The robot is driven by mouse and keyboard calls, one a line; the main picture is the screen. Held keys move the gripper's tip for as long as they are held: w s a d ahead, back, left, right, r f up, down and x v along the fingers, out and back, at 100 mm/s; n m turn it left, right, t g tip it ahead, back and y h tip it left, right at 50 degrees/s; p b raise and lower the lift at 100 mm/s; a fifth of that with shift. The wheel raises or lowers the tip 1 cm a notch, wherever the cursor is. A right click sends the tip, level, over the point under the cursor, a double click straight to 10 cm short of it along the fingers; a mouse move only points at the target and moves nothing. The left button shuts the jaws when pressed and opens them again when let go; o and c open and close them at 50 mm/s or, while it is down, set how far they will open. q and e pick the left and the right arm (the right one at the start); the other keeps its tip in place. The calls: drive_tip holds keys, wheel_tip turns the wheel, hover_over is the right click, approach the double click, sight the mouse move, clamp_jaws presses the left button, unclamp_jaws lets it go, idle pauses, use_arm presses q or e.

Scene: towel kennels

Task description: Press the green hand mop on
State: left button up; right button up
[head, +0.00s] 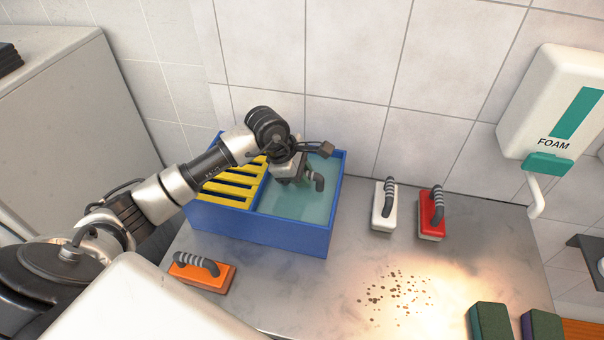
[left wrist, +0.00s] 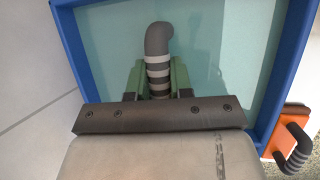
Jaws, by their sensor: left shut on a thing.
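The green hand mop shows in the left wrist view (left wrist: 179,74) as a green block with a curved grey handle banded in light grey. In the head view its handle (head: 319,182) sticks out beside my left gripper (head: 291,176), and its block is mostly hidden. My left gripper is shut on the handle, over the water side of a blue bin (head: 262,235). The mop is within the bin's walls at the water (head: 290,205); how deep it sits I cannot tell. A yellow slatted grid (head: 232,190) covers the bin's left side. My right gripper is out of view.
An orange hand mop (head: 203,272) lies front left of the bin. White (head: 383,212) and red (head: 431,217) ones stand to its right. Brown spots (head: 395,292) mark the metal counter. A foam dispenser (head: 553,105) hangs on the wall; dark blocks (head: 489,321) lie front right.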

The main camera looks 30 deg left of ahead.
use_arm(q)
drive_tip(key=shift+r+p, duration=1.65)
drive_tip(key=shift+r, duration=1.85)
